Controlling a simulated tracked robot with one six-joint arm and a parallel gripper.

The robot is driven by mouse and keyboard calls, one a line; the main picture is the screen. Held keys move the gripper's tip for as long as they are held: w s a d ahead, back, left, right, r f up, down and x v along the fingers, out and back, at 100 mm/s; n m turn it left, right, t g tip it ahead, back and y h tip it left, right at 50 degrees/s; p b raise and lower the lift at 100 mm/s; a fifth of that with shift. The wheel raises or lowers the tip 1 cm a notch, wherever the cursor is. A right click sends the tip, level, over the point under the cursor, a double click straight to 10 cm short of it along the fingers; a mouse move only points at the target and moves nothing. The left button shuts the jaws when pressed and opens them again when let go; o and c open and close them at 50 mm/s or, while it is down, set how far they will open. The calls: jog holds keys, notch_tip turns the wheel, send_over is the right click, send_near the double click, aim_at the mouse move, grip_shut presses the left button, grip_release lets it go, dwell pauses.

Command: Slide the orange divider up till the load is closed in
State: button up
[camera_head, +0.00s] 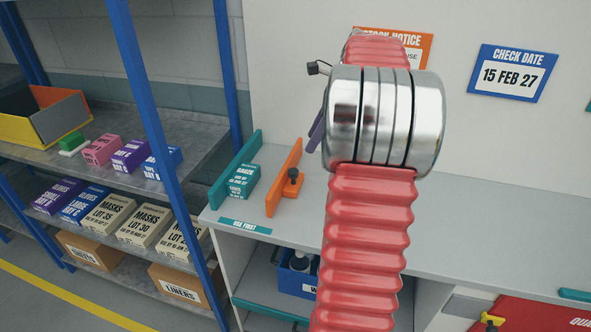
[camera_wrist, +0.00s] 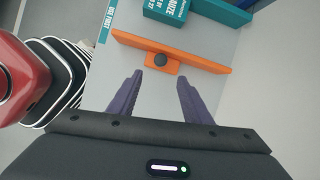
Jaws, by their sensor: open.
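The orange divider (camera_head: 280,188) stands upright on the grey counter, with a dark knob (camera_head: 292,176) on its right side. The load, a teal gauze box (camera_head: 241,182), sits left of it beside a teal wall (camera_head: 228,178). A strip of bare counter shows between box and divider. In the wrist view the divider (camera_wrist: 205,60) crosses beyond my gripper (camera_wrist: 159,78). Its two purple fingers are open and empty, apart on either side of the knob's line, and the knob (camera_wrist: 160,60) lies just beyond the tips. In the head view my arm hides most of the gripper.
A "USE FIRST" label (camera_head: 245,226) marks the counter's front edge. A blue shelf post (camera_head: 150,110) and stocked shelves stand left. The back wall (camera_head: 290,60) rises behind. The counter right of my arm is mostly clear (camera_head: 480,235).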

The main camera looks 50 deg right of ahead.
aim_at(295, 171)
jog(key=x, duration=1.3)
jog(key=shift+f, duration=0.15)
jog(key=shift+c, duration=0.4)
grip_shut()
